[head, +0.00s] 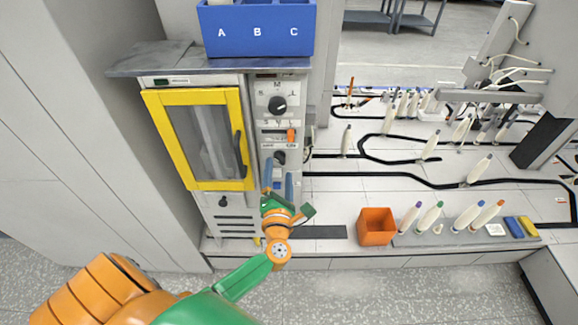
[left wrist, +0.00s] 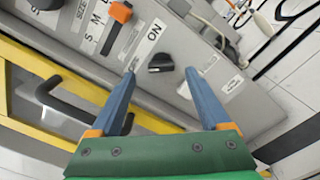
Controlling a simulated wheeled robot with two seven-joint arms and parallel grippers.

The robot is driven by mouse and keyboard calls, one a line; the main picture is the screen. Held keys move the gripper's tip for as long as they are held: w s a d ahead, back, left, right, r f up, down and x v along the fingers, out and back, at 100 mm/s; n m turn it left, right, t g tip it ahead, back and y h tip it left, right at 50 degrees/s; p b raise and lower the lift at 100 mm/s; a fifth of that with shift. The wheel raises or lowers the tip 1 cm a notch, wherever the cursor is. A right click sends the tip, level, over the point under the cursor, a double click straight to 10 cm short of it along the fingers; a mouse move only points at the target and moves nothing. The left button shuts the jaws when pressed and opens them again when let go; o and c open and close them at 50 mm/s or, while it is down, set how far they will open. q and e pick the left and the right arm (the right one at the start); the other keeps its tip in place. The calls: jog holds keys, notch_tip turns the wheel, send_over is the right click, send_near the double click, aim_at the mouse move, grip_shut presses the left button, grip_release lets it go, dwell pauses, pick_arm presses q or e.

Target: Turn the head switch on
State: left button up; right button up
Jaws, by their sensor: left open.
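The control panel (head: 262,124) stands beside the yellow-framed door. A black rotary knob, which I take for the head switch (head: 280,157), sits low on it. In the left wrist view this black knob (left wrist: 160,63) has the word ON printed beside it; its exact setting is hard to tell. My left gripper (head: 279,174) is open in front of the panel. In the left wrist view the blue fingers of this gripper (left wrist: 160,76) are spread to either side of the knob, with nothing between them; I cannot tell whether they touch it. My right gripper is out of view.
Above are an orange slider (head: 291,135) and a larger black dial (head: 278,104). The yellow door (head: 190,97) with its dark handle (head: 238,153) is close on the left. An orange box (head: 377,210) and several bobbins stand on the right.

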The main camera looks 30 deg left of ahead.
aim_at(280, 162)
pick_arm(q)
jog(key=x, duration=0.3)
jog(key=shift+w+f, duration=0.1)
jog(key=c, duration=0.3)
grip_shut()
